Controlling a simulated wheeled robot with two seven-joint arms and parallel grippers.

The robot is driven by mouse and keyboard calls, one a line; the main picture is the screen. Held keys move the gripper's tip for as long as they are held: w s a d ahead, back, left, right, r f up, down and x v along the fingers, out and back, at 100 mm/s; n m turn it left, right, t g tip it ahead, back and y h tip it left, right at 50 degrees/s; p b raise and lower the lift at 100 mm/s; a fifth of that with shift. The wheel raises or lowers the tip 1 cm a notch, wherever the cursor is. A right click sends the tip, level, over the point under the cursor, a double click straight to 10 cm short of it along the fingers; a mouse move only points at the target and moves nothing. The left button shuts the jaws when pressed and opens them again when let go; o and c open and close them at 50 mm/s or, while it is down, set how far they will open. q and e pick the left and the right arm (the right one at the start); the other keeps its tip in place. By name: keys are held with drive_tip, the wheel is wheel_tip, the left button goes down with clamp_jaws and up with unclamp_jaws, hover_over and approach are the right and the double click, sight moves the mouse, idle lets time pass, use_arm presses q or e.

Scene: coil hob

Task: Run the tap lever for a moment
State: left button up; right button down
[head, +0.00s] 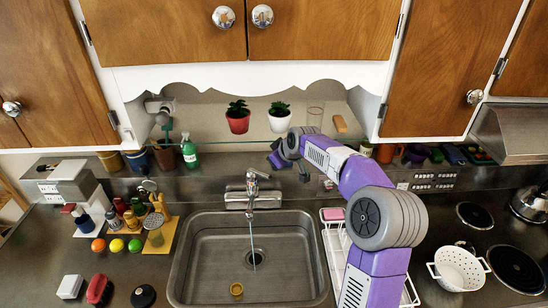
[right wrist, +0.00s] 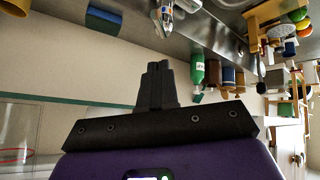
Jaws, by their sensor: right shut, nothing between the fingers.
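The chrome tap (head: 254,188) stands at the back of the sink, and a thin stream of water falls from its spout toward the drain. My right gripper (head: 275,160) is behind and to the right of the tap, near the back ledge, apart from the tap as far as I can tell. In the right wrist view its dark fingers (right wrist: 155,86) are shut together with nothing between them. The tap (right wrist: 165,17) shows there at the top edge, clear of the fingers. The lever's exact contact state is hard to see. My left gripper is out of view.
The sink (head: 211,262) holds a small yellow cup (head: 236,289). A green bottle (head: 189,152) and potted plants (head: 238,118) stand at the back. A drying rack (head: 331,246) lies right of the sink. A white colander (head: 458,268) sits by the hob.

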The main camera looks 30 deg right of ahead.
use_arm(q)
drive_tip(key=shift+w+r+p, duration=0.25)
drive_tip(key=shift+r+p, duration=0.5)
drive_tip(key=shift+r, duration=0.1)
use_arm(e)
drive_tip(key=w+d+f, duration=0.1)
drive_tip(key=w+f, duration=0.3)
drive_tip(key=f, duration=0.5)
drive_tip(key=shift+w, duration=0.3)
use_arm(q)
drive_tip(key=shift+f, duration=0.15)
